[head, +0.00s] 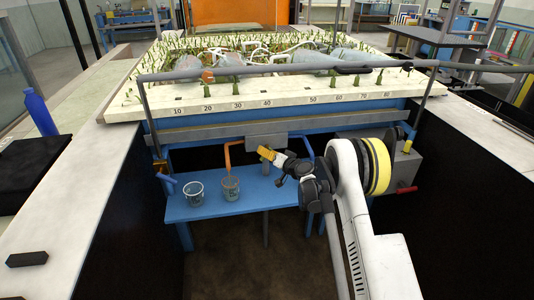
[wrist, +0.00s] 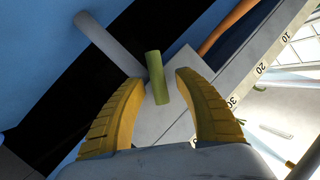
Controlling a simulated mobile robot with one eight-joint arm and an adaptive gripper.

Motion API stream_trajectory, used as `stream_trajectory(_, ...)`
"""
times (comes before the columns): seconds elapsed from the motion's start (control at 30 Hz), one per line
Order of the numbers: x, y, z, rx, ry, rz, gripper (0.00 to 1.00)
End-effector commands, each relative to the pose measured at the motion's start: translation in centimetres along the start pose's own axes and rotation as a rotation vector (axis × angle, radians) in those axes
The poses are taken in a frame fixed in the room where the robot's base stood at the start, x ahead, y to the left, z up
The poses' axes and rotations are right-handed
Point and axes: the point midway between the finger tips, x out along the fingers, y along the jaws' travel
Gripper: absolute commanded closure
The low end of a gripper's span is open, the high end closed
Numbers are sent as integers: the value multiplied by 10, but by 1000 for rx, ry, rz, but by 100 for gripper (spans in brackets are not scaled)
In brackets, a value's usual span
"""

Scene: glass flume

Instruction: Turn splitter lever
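The splitter lever is a short olive-green cylinder (wrist: 157,77) in the wrist view, in front of a pale grey plate. It stands in the gap between my gripper's (wrist: 160,82) two yellow ribbed fingers, which are spread apart with visible room on both sides. I cannot tell how deep it sits between them. In the head view the lever's green end (head: 266,154) shows small and partly hidden beside my gripper (head: 262,148), below the front edge of the flume table.
An orange pipe (head: 228,155) drops toward a beaker (head: 230,188) on the blue shelf (head: 255,195); another beaker (head: 194,194) stands left of it. A grey rail (head: 290,70) crosses above. A grey box with a red handle (head: 407,189) is at right.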

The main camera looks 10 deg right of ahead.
Motion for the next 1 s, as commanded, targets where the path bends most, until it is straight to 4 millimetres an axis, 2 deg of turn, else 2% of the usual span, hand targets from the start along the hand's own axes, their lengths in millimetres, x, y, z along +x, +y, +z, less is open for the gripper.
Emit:
stream_trajectory(0.17, -9, 0, -1, 0, 1, 1, 61)
stream_trajectory(0.27, -26, 0, -1, 0, 0, 1, 61)
stream_trajectory(0.5, -81, 1, -1, 1, 1, 2, 61)
stream_trajectory(0.63, -103, 0, 0, 1, 0, 1, 61)
stream_trajectory(0.8, -118, 0, 0, 0, 0, 0, 61)
stream_trajectory(1.0, -120, 0, 0, 0, 0, 0, 61)
